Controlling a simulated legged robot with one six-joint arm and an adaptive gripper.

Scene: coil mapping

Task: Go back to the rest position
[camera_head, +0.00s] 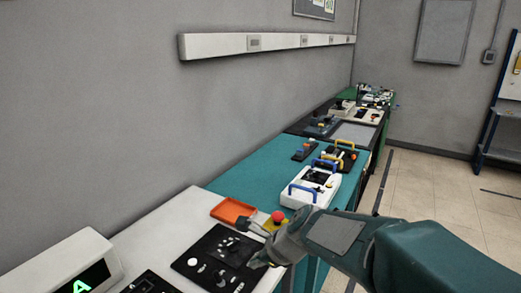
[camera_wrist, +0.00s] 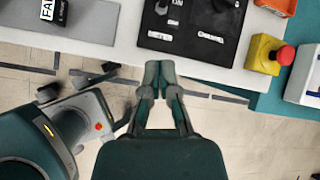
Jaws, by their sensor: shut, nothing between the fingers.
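My gripper (camera_wrist: 159,76) is shut and empty in the wrist view, its fingertips over the front edge of the white table. The head view shows my arm reaching in from the right, with my gripper (camera_head: 254,243) low beside the right edge of the black panel (camera_head: 219,252). The same black panel (camera_wrist: 192,25) lies just beyond the fingertips in the wrist view. Whether the fingertips touch the table edge I cannot tell.
A yellow box with a red button (camera_head: 277,218) and an orange tray (camera_head: 233,211) stand near the gripper. A white case with blue handles (camera_head: 309,187) sits on the teal table (camera_head: 240,183). A display (camera_head: 82,286) is at lower left. Tiled floor (camera_head: 420,190) at right is clear.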

